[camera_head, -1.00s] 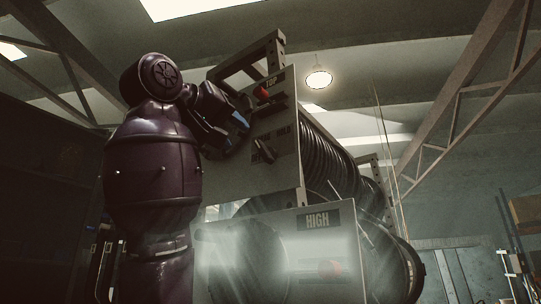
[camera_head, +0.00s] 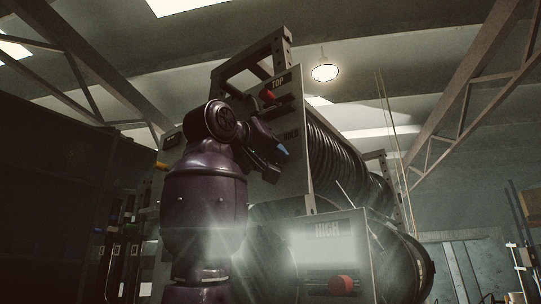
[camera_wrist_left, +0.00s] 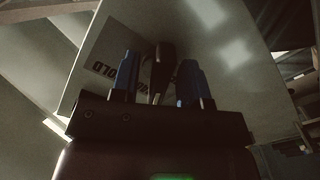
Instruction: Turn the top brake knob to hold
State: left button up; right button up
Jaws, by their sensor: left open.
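The top panel (camera_head: 292,95), marked TOP, is a pale plate at the front of the hose reel stack. Its dark brake knob (camera_wrist_left: 163,60) shows in the left wrist view, beside an upside-down HOLD label (camera_wrist_left: 112,68). In the head view my arm and gripper hide the knob; part of the label (camera_head: 291,134) shows. My left gripper (camera_wrist_left: 158,82) is open, with one blue-tipped finger on each side of the knob. I cannot tell whether they touch it. In the head view the gripper (camera_head: 277,158) is close in front of the panel.
A red knob (camera_head: 268,96) sits above on the same panel. Below is a panel marked HIGH (camera_head: 328,230) with another red knob (camera_head: 342,284). Black hose coils (camera_head: 340,165) lie behind the panels. A metal frame (camera_head: 285,45) rises above. A dark cabinet (camera_head: 60,190) stands left.

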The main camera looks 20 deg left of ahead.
pick_arm(q)
jog(key=c, duration=0.6)
pick_arm(e)
jog(key=shift+r, duration=0.15)
pick_arm(q)
jog(key=shift+m, duration=0.3)
pick_arm(e)
jog(key=shift+w, duration=0.1)
pick_arm(q)
jog(key=shift+a+m+b, duration=0.1)
jog(key=shift+m+b, duration=0.4)
jog(key=shift+m, duration=0.5)
jog(key=m, duration=0.2)
jog(key=shift+m, duration=0.3)
jog(key=m, duration=0.4)
jog(key=shift+m, duration=1.3)
pick_arm(e)
jog(key=shift+w+f, duration=0.1)
jog(key=shift+f, duration=0.1)
